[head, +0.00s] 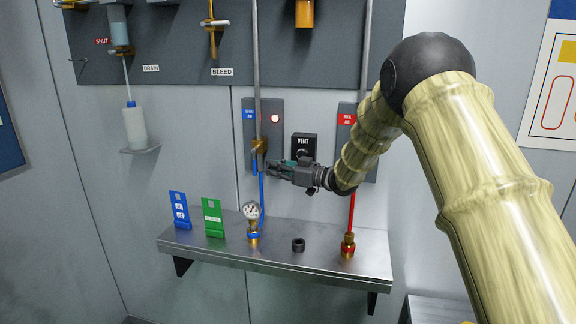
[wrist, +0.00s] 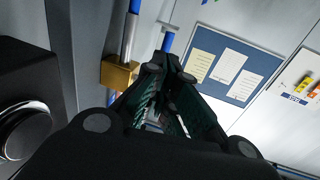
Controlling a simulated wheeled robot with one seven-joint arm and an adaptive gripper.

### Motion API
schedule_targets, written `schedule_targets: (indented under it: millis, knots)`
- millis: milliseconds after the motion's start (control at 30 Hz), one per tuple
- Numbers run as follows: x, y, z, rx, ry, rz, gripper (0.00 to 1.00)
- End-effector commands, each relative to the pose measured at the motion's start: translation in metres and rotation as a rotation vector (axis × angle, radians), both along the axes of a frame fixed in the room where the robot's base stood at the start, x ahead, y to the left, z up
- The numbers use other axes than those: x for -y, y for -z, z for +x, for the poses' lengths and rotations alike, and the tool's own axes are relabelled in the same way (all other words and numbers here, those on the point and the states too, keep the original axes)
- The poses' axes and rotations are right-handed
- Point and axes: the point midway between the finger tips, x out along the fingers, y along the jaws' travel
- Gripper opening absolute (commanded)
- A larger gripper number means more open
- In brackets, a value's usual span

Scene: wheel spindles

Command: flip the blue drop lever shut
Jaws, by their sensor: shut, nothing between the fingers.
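A brass valve (head: 259,146) sits on the grey pipe in front of the panel with the blue label. A blue part (head: 255,166) hangs just below it, beside the blue line; I cannot clearly separate the lever from the line. My gripper (head: 269,169) is shut and empty, its tips close to the right of the valve's lower side. In the wrist view, the brass valve body (wrist: 119,75) is left of my gripper (wrist: 168,62), and a blue piece (wrist: 167,42) shows just beyond the fingertips. Whether the tips touch it cannot be told.
A black VENT switch (head: 304,147) is right behind my gripper. Below is a metal shelf (head: 325,258) with a gauge (head: 251,211), a black ring (head: 298,244) and blue and green tags (head: 212,217). A red line (head: 351,212) runs at the right.

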Motion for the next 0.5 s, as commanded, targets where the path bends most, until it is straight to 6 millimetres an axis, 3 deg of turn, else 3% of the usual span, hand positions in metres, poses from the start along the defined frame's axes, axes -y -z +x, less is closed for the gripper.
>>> schedule_targets:
  millis: [200, 500]
  knots:
    - [-0.022, -0.003, 0.012, -0.001, -0.001, 0.000, 0.00]
    - [-0.032, 0.000, 0.018, 0.000, 0.000, 0.000, 0.00]
